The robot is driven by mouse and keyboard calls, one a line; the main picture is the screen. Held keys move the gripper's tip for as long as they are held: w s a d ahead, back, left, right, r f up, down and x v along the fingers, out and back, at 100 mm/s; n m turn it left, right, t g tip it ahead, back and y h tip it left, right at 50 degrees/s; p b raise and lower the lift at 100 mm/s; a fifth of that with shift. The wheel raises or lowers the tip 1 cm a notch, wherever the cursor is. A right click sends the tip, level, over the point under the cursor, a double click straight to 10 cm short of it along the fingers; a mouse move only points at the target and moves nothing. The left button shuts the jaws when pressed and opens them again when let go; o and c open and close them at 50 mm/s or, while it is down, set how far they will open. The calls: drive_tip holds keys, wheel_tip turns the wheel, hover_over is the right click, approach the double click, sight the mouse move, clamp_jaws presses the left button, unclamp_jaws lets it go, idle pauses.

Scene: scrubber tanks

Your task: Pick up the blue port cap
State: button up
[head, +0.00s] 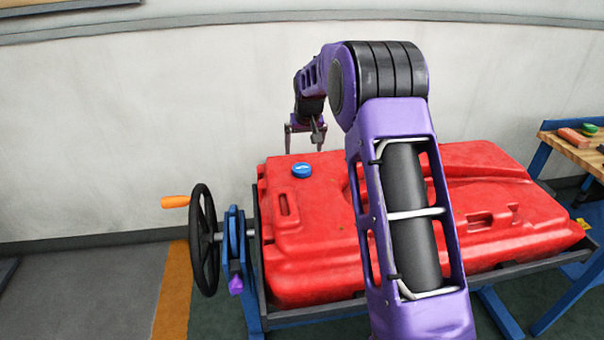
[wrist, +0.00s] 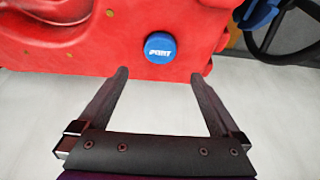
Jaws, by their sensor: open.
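The blue port cap (head: 301,170) is a small round cap on the top of the red tank (head: 320,243), near its far left corner. In the wrist view the cap (wrist: 160,47) shows white lettering and lies beyond the fingertips, roughly midway between them. My gripper (head: 304,145) is above the tank's far edge, near the cap, and does not touch it. In the wrist view my gripper (wrist: 157,75) is open, with nothing between its two fingers.
A black handwheel (head: 203,240) with an orange handle (head: 175,202) stands at the tank's left side on a blue frame (head: 236,245). A wooden bench (head: 575,148) with small red and green items is at the right. A pale wall stands behind the tank.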

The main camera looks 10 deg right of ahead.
sight(302, 167)
drive_tip(key=x, duration=0.4)
drive_tip(key=shift+f, duration=0.15)
drive_tip(key=x, duration=0.5)
drive_tip(key=shift+s+f, duration=0.1)
drive_tip(key=c, duration=1.6)
